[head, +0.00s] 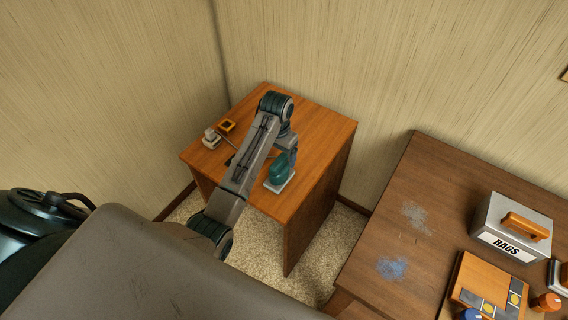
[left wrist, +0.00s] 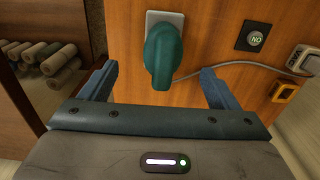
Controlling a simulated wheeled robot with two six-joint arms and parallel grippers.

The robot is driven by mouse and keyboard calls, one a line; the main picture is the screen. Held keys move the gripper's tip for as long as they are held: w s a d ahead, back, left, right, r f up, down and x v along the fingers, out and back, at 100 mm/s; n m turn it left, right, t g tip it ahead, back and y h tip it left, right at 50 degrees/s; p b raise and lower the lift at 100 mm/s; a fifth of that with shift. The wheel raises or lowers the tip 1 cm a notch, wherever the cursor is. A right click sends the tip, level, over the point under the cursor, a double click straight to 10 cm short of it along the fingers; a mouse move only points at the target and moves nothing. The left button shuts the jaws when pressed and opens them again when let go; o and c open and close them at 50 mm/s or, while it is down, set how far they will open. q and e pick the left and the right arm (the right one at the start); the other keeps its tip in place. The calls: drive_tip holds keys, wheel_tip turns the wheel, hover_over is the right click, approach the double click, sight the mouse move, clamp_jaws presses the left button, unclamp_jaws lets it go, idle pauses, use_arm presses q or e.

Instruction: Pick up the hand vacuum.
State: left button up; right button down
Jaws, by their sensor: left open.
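The hand vacuum (head: 279,172) is a rounded teal body on a pale grey base plate, on the small wooden table (head: 325,130). In the left wrist view the teal hand vacuum (left wrist: 163,52) stands upright in its pale base, with a grey cord running off to the right. My left gripper (left wrist: 158,78) is open, its two blue-grey fingers apart on either side of the vacuum's near end. My right gripper is not in view.
A pale block (head: 211,138) and an orange square frame (head: 227,126) lie at the table's left. A dark button plate (left wrist: 253,37) is near the cord. Rolled cloths (left wrist: 45,60) sit beyond the left edge. A larger table with a RAGS box (head: 512,228) stands right.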

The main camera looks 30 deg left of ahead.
sight(279, 160)
use_arm(q)
drive_tip(key=shift+w+r, duration=0.7)
drive_tip(key=shift+r, duration=0.15)
drive_tip(key=shift+w+f, duration=0.1)
drive_tip(key=shift+w, duration=0.1)
wheel_tip(279, 160, down, 5)
drive_tip(key=shift+s+r+p, duration=0.1)
drive_tip(key=shift+s+p, duration=0.05)
drive_tip(key=shift+p, duration=0.6)
drive_tip(key=shift+f, duration=0.35)
drive_tip(key=f, duration=0.1)
drive_tip(key=f+p, duration=0.1)
drive_tip(key=f, duration=0.1)
drive_tip(key=f+p, duration=0.1)
drive_tip(key=shift+s+a+f, duration=0.1)
drive_tip(key=shift+a+f, duration=0.05)
drive_tip(key=shift+a, duration=0.1)
drive_tip(key=shift+f, duration=0.2)
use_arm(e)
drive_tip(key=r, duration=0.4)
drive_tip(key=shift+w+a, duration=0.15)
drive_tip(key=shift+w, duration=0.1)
use_arm(q)
drive_tip(key=c, duration=1.4)
drive_tip(key=shift+o, duration=0.2)
drive_tip(key=shift+r, duration=0.1)
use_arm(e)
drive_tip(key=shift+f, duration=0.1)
